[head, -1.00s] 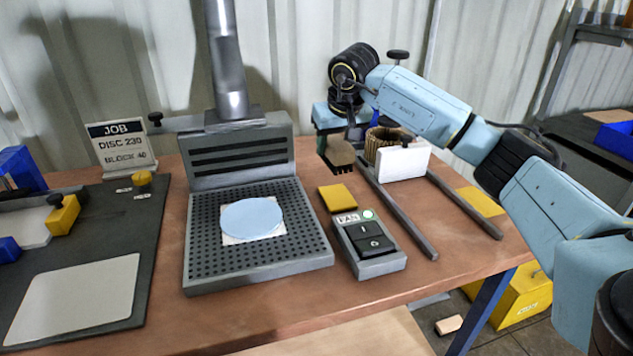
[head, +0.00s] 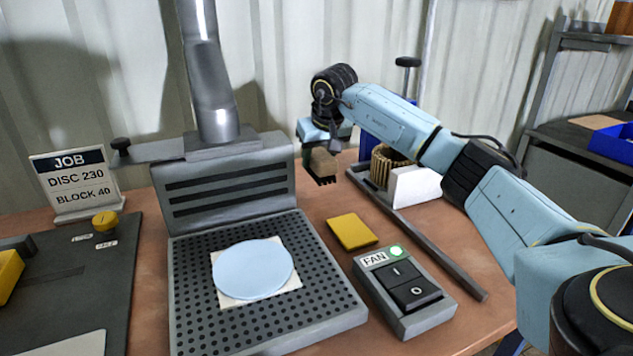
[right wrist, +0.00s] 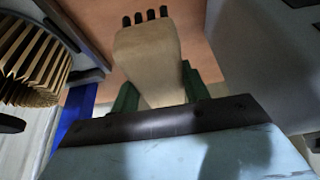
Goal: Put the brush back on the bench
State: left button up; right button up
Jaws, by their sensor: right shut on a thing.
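The brush (head: 322,166) has a pale tan body with dark bristle tufts. My right gripper (head: 318,148) is shut on it and holds it above the back of the bench (head: 320,206), bristles pointing down. In the right wrist view the brush (right wrist: 148,55) sits between the green fingers of the gripper (right wrist: 158,92), its dark tufts at the far end. The brush is apart from the bench top in the head view. My left gripper is not in view.
A perforated extraction unit (head: 340,308) with a blue disc (head: 253,268) stands left of the brush. A yellow pad (head: 352,232) and fan switch box (head: 405,290) lie in front. A pleated cartridge (head: 388,165) and white block (head: 415,186) stand right, by dark rails (head: 440,250).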

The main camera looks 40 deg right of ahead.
notch_tip(320, 180, down, 5)
jog(key=shift+r+b, duration=0.1)
jog(key=shift+b, duration=0.55)
jog(key=shift+w+f, duration=0.1)
jog(key=shift+f, duration=0.15)
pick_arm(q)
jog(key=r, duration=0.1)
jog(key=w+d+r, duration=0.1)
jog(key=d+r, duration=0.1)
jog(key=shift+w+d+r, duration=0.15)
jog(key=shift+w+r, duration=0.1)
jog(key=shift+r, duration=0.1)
pick_arm(e)
jog(key=o, duration=1)
jog(key=shift+f, duration=0.1)
jog(key=shift+c, duration=0.2)
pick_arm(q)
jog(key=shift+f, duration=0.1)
